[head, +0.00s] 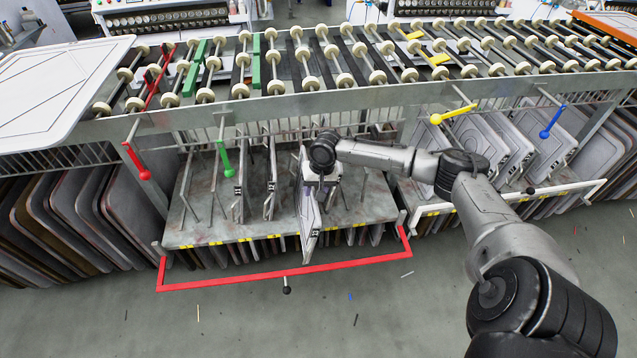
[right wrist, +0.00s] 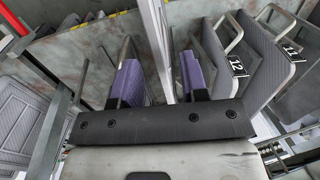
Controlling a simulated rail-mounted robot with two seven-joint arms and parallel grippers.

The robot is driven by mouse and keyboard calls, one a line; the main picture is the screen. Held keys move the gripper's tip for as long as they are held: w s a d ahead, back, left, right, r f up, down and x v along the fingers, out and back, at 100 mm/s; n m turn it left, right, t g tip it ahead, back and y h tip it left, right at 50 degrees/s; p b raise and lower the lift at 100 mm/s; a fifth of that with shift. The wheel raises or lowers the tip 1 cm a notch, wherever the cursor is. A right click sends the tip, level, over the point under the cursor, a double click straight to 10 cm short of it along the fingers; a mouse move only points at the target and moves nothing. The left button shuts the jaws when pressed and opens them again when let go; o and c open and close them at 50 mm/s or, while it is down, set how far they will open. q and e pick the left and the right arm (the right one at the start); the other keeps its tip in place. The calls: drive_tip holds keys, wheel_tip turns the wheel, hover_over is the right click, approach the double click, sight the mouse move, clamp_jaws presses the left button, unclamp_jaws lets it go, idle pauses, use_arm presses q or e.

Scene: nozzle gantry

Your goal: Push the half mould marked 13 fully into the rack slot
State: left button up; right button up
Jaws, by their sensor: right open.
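The half mould (head: 309,222), a pale grey plate with a dark number tag on its near end, stands on edge in the rack (head: 205,236) and juts out past the shelf's front edge. The tag is too small to read for certain. My right gripper (head: 318,172) is at its upper part, with the fingers largely hidden in the head view. In the right wrist view the purple-padded fingers (right wrist: 160,78) are apart, with the plate's pale edge (right wrist: 153,35) running between them. Moulds marked 12 (right wrist: 215,62) and 11 (right wrist: 265,55) stand beside it. My left gripper is not in view.
A red bar frame (head: 285,275) with a black knob spans the rack's front, low down. Red (head: 137,160) and green (head: 226,158) handles hang at the left. Roller conveyor (head: 340,80) lies above. Yellow (head: 453,114) and blue (head: 551,122) handles hang right. Floor in front is mostly clear.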

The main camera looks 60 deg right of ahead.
sight(313, 201)
drive_tip(key=shift+w+a+f+b, duration=0.15)
drive_tip(key=shift+f+b, duration=0.25)
drive_tip(key=shift+f, duration=0.5)
drive_tip(key=shift+w+f+b, duration=0.1)
drive_tip(key=shift+f+b, duration=0.3)
drive_tip(key=shift+f, duration=0.55)
drive_tip(key=shift+w+a+f+b, duration=0.15)
drive_tip(key=shift+f+b, duration=0.25)
drive_tip(key=shift+f, duration=0.5)
drive_tip(key=c, duration=0.6)
clamp_jaws()
